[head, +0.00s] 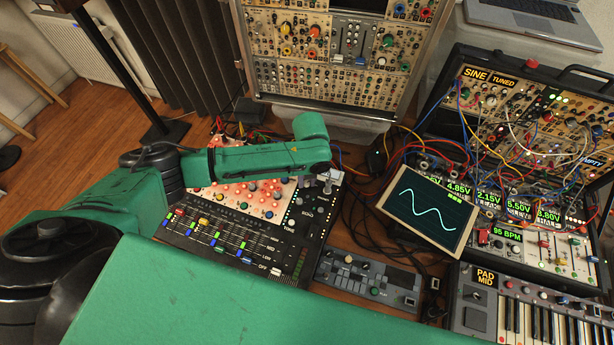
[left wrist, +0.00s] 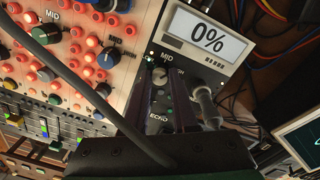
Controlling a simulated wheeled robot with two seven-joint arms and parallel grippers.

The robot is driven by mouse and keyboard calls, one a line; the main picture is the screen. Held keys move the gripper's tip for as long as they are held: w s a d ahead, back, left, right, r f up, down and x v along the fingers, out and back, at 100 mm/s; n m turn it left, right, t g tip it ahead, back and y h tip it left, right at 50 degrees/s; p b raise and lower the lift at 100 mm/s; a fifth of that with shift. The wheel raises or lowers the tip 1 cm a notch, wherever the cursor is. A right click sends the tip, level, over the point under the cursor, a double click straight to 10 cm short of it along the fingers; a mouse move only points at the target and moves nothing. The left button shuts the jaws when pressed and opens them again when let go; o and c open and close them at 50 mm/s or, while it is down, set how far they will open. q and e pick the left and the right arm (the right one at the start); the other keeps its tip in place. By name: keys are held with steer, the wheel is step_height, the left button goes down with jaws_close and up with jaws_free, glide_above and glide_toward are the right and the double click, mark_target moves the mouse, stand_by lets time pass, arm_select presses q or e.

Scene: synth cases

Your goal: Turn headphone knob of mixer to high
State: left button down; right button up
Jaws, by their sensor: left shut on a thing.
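The black mixer (head: 292,262) lies on the table below my left arm, with a red-lit knob panel and several coloured faders. In the head view my left gripper (head: 327,180) points down at the mixer's upper right corner. In the left wrist view the fingers of my left gripper (left wrist: 161,82) are shut on a small grey knob (left wrist: 160,74). Labels reading MID and ECHO are near it; I cannot read a headphone label. A display (left wrist: 207,38) beside it reads 0%. My arm hides part of the mixer. My right gripper is not in view.
A grey knob with a shaft (left wrist: 206,102) stands close to the right of the fingers. A tablet with a sine wave (head: 430,208), a small grey device (head: 368,282) and a keyboard (head: 530,310) are to the right. Cables and modular racks (head: 330,60) crowd the back.

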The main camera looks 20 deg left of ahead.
mark_target(308, 184)
arm_select(q)
steer(key=m+p, duration=0.1)
steer(key=m, duration=0.3)
steer(key=shift+w+r+m, duration=0.1)
steer(key=shift+m, duration=0.3)
stand_by(0.4)
steer(key=c, duration=0.7)
jaws_free()
step_height(308, 184, up, 14)
steer(key=b, duration=0.1)
steer(key=shift+d+r+b, duration=0.25)
steer(key=shift+b, duration=0.1)
